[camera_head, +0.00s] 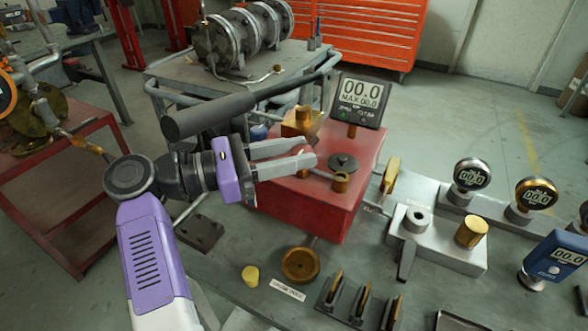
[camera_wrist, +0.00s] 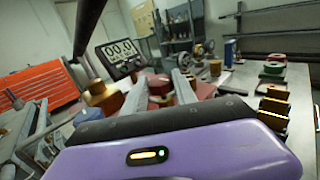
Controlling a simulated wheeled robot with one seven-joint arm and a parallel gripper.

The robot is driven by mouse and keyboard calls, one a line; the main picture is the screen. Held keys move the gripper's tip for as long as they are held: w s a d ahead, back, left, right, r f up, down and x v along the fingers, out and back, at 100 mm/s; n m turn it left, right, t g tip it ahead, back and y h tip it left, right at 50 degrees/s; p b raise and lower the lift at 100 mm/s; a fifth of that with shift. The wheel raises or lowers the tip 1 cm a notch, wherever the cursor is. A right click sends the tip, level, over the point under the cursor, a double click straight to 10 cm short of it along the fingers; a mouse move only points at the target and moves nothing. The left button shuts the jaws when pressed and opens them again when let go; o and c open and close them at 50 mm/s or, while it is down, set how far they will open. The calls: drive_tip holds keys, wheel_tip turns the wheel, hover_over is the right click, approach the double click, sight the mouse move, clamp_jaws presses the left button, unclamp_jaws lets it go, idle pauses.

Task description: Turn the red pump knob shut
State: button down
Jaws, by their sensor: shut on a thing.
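The red pump (camera_head: 330,205) is a box-shaped unit on the grey bench, with brass fittings, a dark round cap (camera_head: 343,162) and a display reading 00.0 (camera_head: 361,97). My gripper (camera_head: 309,160) reaches in from the left, its two grey fingers over the top of the pump. It is shut on a small dark-red knob, seen between the fingertips in the wrist view (camera_wrist: 158,85). In the head view the fingers mostly hide this knob, and how far it is turned cannot be told. The display also shows in the wrist view (camera_wrist: 118,49).
A long black lever (camera_head: 215,115) crosses just above my gripper. A brass fitting (camera_head: 303,120) stands behind the fingers. To the right are a grey block (camera_head: 440,245) and several gauges (camera_head: 472,175). A brass ring (camera_head: 300,265) and yellow cap (camera_head: 250,275) lie in front.

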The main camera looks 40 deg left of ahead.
drive_tip(key=shift+w+r+b, duration=0.1)
drive_tip(key=shift+r+b, duration=0.05)
drive_tip(key=shift+b, duration=0.25)
drive_tip(key=c, duration=1)
unclamp_jaws()
drive_tip(key=v, duration=0.8)
drive_tip(key=shift+a, duration=0.1)
